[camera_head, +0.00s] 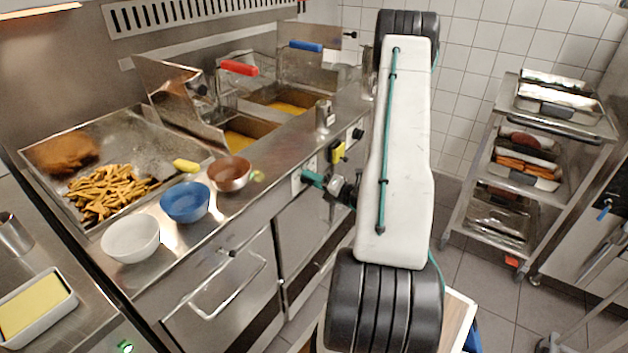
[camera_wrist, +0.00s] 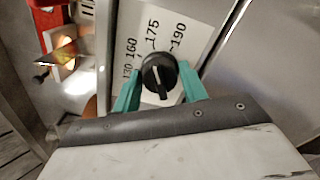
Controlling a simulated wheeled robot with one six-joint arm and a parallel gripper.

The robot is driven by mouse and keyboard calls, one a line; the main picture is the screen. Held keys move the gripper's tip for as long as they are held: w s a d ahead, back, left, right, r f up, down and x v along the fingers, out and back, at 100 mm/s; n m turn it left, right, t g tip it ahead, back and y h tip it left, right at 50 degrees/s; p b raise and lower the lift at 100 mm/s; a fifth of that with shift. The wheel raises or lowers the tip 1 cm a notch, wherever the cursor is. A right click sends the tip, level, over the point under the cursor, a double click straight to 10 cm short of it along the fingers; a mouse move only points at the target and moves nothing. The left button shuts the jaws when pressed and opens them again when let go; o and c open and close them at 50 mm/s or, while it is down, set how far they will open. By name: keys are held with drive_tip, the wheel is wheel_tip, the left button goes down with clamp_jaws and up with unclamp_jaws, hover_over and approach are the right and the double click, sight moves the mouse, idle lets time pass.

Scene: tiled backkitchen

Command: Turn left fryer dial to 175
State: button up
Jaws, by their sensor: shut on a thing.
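In the wrist view, the left fryer dial (camera_wrist: 158,76) is a round black knob with a white pointer line. It sits on a white scale plate (camera_wrist: 195,15) marked 130, 160, 175 and 190. The pointer line runs up and slightly left, roughly toward 175; the exact setting is hard to read. My gripper (camera_wrist: 160,84) has its teal fingers on either side of the dial and is shut on it. In the head view, my gripper (camera_head: 312,180) reaches the fryer front, where the dial itself is mostly hidden.
Another black knob (camera_head: 358,134) and a yellow item (camera_head: 338,151) are on the fryer front to the right. A red-handled basket (camera_head: 239,67) and a blue-handled basket (camera_head: 306,46) stand at the fryers. Bowls (camera_head: 185,202) line the counter edge. A trolley (camera_head: 500,130) stands at right.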

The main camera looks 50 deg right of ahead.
drive_tip(key=o, duration=1)
drive_tip(key=shift+c, duration=0.2)
drive_tip(key=shift+s, duration=0.1)
drive_tip(key=s, duration=0.7)
drive_tip(key=shift+s+d, duration=0.3)
drive_tip(key=shift+d, duration=0.05)
